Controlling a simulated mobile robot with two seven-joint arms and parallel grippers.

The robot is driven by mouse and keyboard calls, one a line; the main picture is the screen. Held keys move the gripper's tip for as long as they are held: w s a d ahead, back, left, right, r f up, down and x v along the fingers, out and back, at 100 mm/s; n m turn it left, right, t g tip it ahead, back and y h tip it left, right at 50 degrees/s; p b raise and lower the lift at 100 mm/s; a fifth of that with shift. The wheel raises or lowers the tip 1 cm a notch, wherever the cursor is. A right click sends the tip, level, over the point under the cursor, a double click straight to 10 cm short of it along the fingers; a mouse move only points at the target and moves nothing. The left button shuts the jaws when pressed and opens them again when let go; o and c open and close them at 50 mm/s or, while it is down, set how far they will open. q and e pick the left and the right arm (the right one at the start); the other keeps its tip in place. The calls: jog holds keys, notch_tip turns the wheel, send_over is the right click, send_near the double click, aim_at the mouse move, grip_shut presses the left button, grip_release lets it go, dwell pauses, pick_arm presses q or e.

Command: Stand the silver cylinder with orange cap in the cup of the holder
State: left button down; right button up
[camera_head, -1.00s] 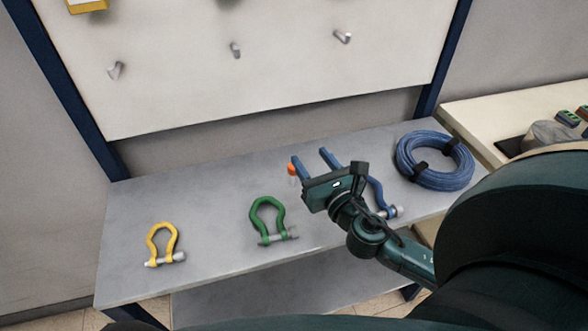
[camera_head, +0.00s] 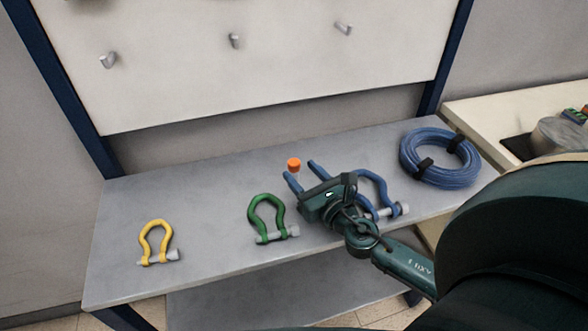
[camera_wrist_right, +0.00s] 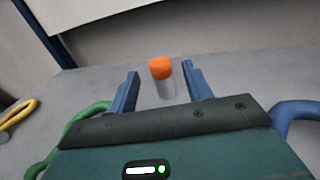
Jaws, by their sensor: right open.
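The silver cylinder stands upright on the grey shelf; its orange cap (camera_head: 294,164) shows in the head view just beyond my right gripper's fingertips, with the silver body mostly hidden. In the right wrist view the silver body (camera_wrist_right: 166,89) and orange cap (camera_wrist_right: 160,68) appear between the two blue fingers, with a gap visible on each side. My right gripper (camera_head: 301,170) is open and empty, its fingers reaching toward the cylinder; it also shows in the right wrist view (camera_wrist_right: 160,72). My left gripper is not in view. I see no holder with a cup.
On the grey shelf (camera_head: 190,210) lie a yellow shackle (camera_head: 155,243), a green shackle (camera_head: 267,218), a blue shackle (camera_head: 375,195) partly behind my gripper, and a blue coil (camera_head: 440,158). A pegboard with hooks (camera_head: 235,41) rises behind. A pale side table (camera_head: 490,105) stands at right.

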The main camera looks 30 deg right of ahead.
aim_at(298, 167)
jog(key=w, duration=0.4)
jog(key=shift+w+a, duration=0.1)
jog(key=shift+c, duration=0.2)
grip_shut()
